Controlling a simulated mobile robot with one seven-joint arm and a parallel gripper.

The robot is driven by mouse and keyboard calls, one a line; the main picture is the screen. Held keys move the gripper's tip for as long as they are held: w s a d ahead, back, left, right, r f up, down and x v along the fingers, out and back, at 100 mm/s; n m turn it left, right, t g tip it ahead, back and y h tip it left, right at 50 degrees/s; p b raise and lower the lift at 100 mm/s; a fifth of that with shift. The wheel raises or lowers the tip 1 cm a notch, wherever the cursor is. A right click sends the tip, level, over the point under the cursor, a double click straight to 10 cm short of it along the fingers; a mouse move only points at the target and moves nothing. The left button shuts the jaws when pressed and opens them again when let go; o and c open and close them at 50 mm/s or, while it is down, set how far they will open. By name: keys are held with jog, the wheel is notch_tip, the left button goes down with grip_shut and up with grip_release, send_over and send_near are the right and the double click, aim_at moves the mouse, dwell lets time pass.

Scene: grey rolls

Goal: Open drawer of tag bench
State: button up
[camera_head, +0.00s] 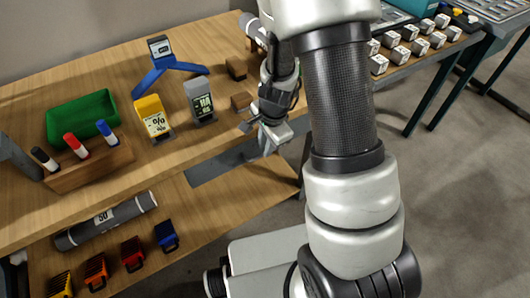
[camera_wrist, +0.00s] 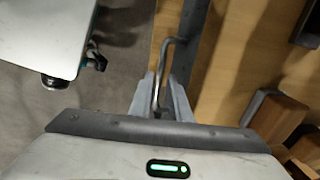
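The tag bench (camera_head: 100,85) is a wooden table with tags and pens on it. Its grey drawer front (camera_head: 222,161) shows under the front edge in the head view, partly behind my arm. My gripper (camera_head: 268,138) is at the bench's front edge, at the right end of this grey front. In the wrist view, a bent grey metal handle (camera_wrist: 170,43) runs down between the fingertips of my gripper (camera_wrist: 160,88). The fingers are close together, one on each side of the handle, and appear shut on it. The exact contact is partly hidden.
On the bench stand a green bin (camera_head: 82,117), a yellow tag (camera_head: 152,115), a grey tag (camera_head: 199,98), a blue stand (camera_head: 165,70) and a pen block (camera_head: 90,165). A lower shelf (camera_head: 200,205) holds a dark roll (camera_head: 105,220). Floor at right is clear.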

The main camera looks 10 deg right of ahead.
jog(key=shift+w+f, duration=0.2)
jog(key=shift+f, duration=0.8)
grip_shut()
jog(key=shift+s, duration=0.15)
